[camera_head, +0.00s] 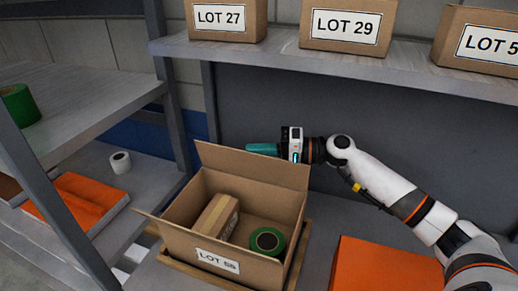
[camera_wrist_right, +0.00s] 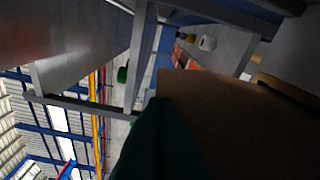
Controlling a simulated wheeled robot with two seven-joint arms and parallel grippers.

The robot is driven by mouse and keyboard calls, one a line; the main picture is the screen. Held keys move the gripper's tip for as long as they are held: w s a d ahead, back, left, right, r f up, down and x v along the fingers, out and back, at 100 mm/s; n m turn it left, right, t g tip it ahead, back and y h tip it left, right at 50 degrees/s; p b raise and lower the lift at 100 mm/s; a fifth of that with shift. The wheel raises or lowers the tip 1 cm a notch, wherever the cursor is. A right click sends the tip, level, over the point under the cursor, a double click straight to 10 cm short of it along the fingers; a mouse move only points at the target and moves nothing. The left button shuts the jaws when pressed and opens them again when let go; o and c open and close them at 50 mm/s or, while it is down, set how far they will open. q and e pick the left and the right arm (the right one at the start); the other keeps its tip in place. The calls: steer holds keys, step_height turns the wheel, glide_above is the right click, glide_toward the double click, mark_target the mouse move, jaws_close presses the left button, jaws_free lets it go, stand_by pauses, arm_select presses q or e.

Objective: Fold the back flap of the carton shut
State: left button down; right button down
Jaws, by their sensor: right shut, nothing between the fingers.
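The open cardboard carton (camera_head: 190,243), labelled LOT 55, stands on the lower shelf in the head view. Its back flap (camera_head: 250,167) stands up from the rear edge, leaning slightly backward. A small brown box (camera_head: 217,216) and a green tape roll (camera_head: 268,241) lie inside. My right gripper (camera_head: 262,148) is shut and empty, its teal fingers pointing left just behind the flap's top edge. I cannot tell whether they touch it. In the right wrist view a teal finger (camera_wrist_right: 155,145) shows beside a large brown cardboard surface (camera_wrist_right: 230,110). My left gripper is out of view.
The carton rests on a wooden board (camera_head: 174,263). An orange box (camera_head: 375,265) is to its right. An upper shelf (camera_head: 300,57) holds boxes labelled LOT 27 (camera_head: 225,18) and LOT 29 (camera_head: 345,24). A shelf post (camera_head: 165,80) stands left of the carton.

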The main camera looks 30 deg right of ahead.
steer(key=shift+s+a, duration=0.1)
steer(key=shift+a, duration=0.05)
steer(key=s+a+f+n+h+b, duration=0.2)
steer(key=n+b, duration=0.4)
steer(key=n, duration=0.3)
steer(key=s+a+h, duration=0.1)
steer(key=s+a, duration=0.1)
steer(key=shift+a+f+t, duration=0.2)
steer(key=shift+a+t, duration=0.1)
steer(key=shift+s+n, duration=0.1)
steer(key=shift+n, duration=0.2)
steer(key=shift+d+b, duration=0.1)
steer(key=shift+b, duration=0.2)
